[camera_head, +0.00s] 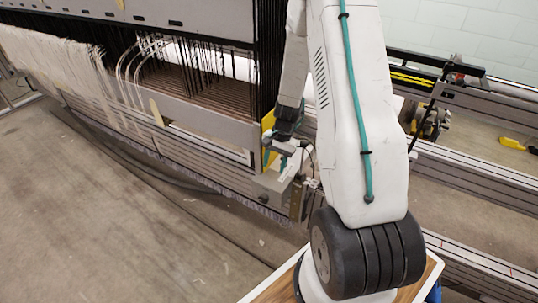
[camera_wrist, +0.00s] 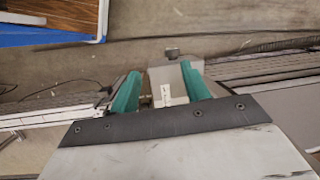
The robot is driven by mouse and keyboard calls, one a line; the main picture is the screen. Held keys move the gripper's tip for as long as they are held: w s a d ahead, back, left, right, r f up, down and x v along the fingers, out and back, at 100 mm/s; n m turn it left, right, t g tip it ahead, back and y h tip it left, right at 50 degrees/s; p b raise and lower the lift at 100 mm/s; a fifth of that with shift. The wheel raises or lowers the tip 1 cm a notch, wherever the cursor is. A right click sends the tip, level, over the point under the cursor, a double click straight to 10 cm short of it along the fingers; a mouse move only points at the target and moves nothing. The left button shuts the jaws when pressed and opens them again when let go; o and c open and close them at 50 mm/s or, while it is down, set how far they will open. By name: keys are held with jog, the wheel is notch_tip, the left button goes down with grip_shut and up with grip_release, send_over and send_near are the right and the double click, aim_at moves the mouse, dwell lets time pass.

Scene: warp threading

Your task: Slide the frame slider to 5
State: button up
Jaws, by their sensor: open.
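My gripper (camera_head: 279,158) is above the near right end of the loom's long grey beam. Its two teal fingers are apart, with a gap between them in the wrist view (camera_wrist: 161,86). Below the fingers at the beam's end is a grey metal block (camera_head: 270,187), which may belong to the frame slider. In the wrist view the grey block (camera_wrist: 159,77) shows between and beyond the fingers, with a small white label and a dark knob at its far edge. I cannot tell whether the fingers touch it. No scale or number is readable.
The loom's grey beam (camera_head: 205,160) runs back to the left, with white threads (camera_head: 60,60) and dark cords above it. Metal rails (camera_head: 470,175) lie to the right. A wood-topped table (camera_head: 272,291) with a white edge is at the front. Open concrete floor lies at the left.

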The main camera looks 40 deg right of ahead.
jog(key=s+a+r+n+g, duration=0.1)
jog(key=s+a+r+n, duration=0.2)
jog(key=a+r, duration=0.2)
notch_tip(320, 180, up, 4)
jog(key=shift+f, duration=0.2)
dwell(0.3)
jog(key=s+a+r+n+t+h, duration=0.1)
jog(key=s+a+r+n, duration=0.4)
jog(key=s+r, duration=0.5)
jog(key=s+a+r+n+t+h, duration=0.1)
jog(key=s+a+r+n, duration=0.3)
jog(key=s+a+r, duration=0.5)
notch_tip(320, 180, up, 7)
jog(key=shift+s+a+f+n+h, duration=0.1)
jog(key=shift+s+a+n+h, duration=0.1)
jog(key=shift+s+n+h, duration=0.25)
